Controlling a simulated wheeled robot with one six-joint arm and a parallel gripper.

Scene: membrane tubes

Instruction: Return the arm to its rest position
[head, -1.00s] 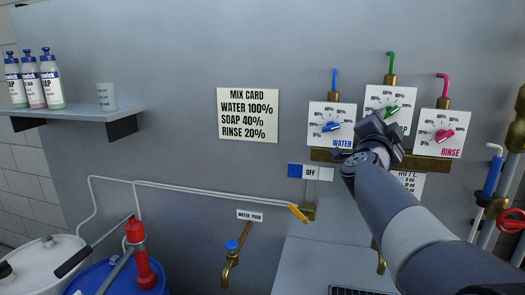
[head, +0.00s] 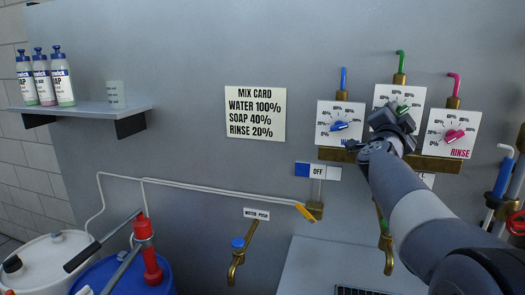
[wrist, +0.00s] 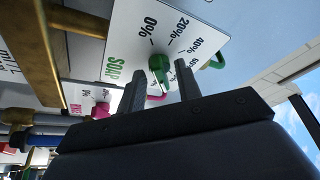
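My arm reaches up from the lower right in the head view. My gripper (head: 384,132) is in front of the dial panels, over the lower part of the soap panel (head: 391,96). In the wrist view my gripper (wrist: 162,88) has its two fingers apart with nothing held between them. The green soap knob (wrist: 159,68) shows just beyond the fingertips, with no clear contact. The blue water knob (head: 339,126) is left of my gripper, and the pink rinse knob (head: 454,136) is right of it. My forearm hides part of the wall below the panels.
A brass bar (head: 434,163) runs under the panels. A yellow-handled valve (head: 306,212) and a brass tap (head: 240,255) are lower left. A blue pipe (head: 503,178) stands close at the right. The wall around the mix card (head: 255,114) is clear.

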